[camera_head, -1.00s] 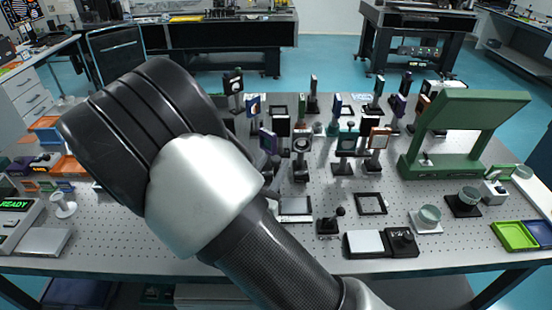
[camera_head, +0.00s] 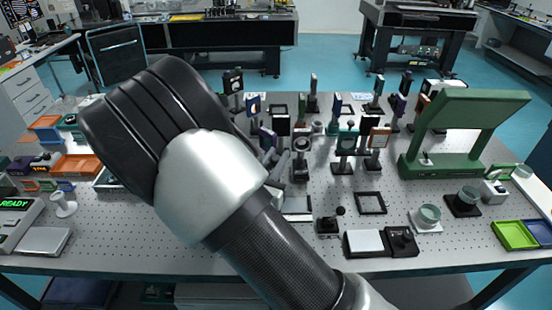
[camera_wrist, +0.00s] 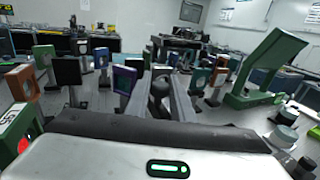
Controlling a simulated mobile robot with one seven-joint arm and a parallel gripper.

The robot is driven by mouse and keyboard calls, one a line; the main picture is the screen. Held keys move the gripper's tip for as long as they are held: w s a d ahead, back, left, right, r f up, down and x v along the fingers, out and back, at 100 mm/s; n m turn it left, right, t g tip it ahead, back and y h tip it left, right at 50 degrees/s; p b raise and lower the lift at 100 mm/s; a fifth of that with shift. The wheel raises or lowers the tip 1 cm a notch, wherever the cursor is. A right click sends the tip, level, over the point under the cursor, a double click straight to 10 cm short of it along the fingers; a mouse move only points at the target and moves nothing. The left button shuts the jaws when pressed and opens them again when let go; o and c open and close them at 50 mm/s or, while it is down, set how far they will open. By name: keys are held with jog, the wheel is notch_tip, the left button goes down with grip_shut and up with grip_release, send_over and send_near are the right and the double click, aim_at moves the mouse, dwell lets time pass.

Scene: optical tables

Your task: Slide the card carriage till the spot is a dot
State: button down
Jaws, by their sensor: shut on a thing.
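My gripper (camera_wrist: 158,84) shows in the wrist view as two grey fingers reaching forward. A dark rounded knob (camera_wrist: 159,90) shows between them, and the fingers are shut on it. I cannot tell what the knob belongs to; its base is hidden behind my wrist housing. In the head view my grey fingers (camera_head: 280,166) show just right of my wrist, beside a black post mount with a ring (camera_head: 302,146). The card carriage cannot be told for sure among the crowded mounts.
Several post-mounted optics crowd the middle of the perforated table (camera_head: 130,238). A large green stand (camera_head: 470,110) is at the right. A black ball-topped lever (camera_head: 330,222) and an empty square frame (camera_head: 370,203) are nearer. A READY display (camera_head: 14,205) is at the left.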

jog(key=shift+a, duration=0.95)
jog(key=c, duration=1.6)
grip_release()
jog(key=shift+d, duration=0.1)
jog(key=shift+s, duration=0.15)
jog(key=v, duration=1.7)
jog(key=shift+s+b, duration=0.1)
jog(key=shift+b, duration=0.2)
